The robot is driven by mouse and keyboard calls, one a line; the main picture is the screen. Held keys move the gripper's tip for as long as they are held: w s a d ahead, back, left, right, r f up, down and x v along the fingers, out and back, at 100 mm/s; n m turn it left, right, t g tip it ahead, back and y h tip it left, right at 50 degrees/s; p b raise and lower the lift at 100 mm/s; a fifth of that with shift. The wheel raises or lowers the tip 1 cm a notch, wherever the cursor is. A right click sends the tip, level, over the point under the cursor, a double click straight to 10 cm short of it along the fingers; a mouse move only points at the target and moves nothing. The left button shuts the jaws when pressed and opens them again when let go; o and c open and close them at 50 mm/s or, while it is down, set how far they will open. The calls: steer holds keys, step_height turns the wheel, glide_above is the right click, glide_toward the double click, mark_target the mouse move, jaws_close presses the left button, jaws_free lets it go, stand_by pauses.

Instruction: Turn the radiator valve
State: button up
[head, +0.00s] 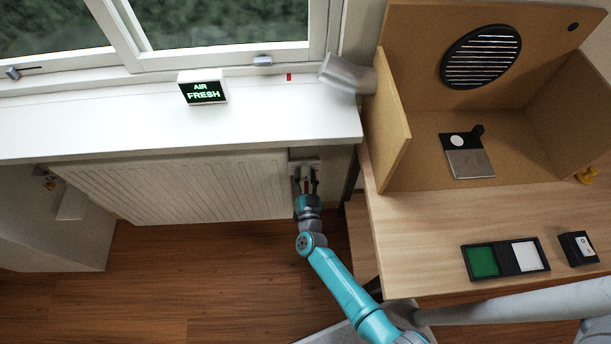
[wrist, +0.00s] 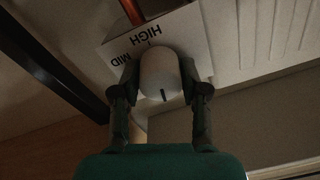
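The radiator valve (wrist: 160,75) is a pale rounded knob with a short dark mark on its near face. Behind it, a white plate (wrist: 185,32) carries the words HIGH and MID, upside down in the wrist view; the rest of its lettering is hidden. My gripper (wrist: 160,68) has one dark finger on each side of the knob, both appearing to touch it. In the head view my gripper (head: 307,182) reaches the right end of the white radiator (head: 180,188), below the sill, and largely hides the knob.
A lit AIR FRESH sign (head: 203,91) stands on the window sill (head: 90,125). A wooden desk (head: 420,240) with an open box (head: 392,125) is right of my arm. A copper-coloured pipe (wrist: 132,12) rises behind the valve. The floor left of my arm is clear.

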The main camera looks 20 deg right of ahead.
steer(key=shift+o, duration=1.4)
steer(key=shift+s, duration=0.1)
steer(key=v, duration=1.1)
steer(key=shift+s, duration=0.4)
steer(key=shift+a, duration=0.15)
